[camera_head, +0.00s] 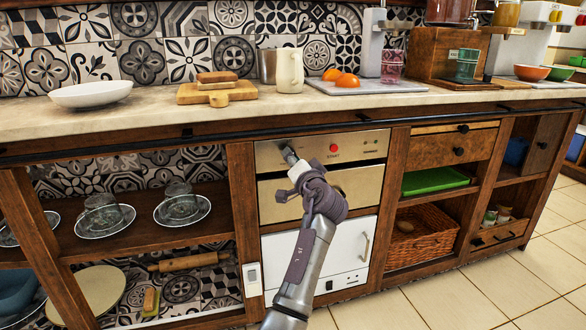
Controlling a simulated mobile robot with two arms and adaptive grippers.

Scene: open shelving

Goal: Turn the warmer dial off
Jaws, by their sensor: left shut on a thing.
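The warmer (360,196) is a metal-fronted unit built into the wooden counter at the middle of the head view. Its upper panel has a red button (334,148) marked START and small controls at the right. My left gripper (289,155) reaches up from the bottom to the left part of this panel. Its fingers are shut on the warmer dial there. The gripper hides most of the dial, so I cannot read its setting. My right gripper is not in view.
A white-fronted appliance (335,255) sits below the warmer. A dark rail (210,133) runs along the counter edge above. Open shelves with glass cups on saucers (182,210) are at left. A wicker basket (425,236) and green tray (434,180) are at right. Tiled floor is clear at lower right.

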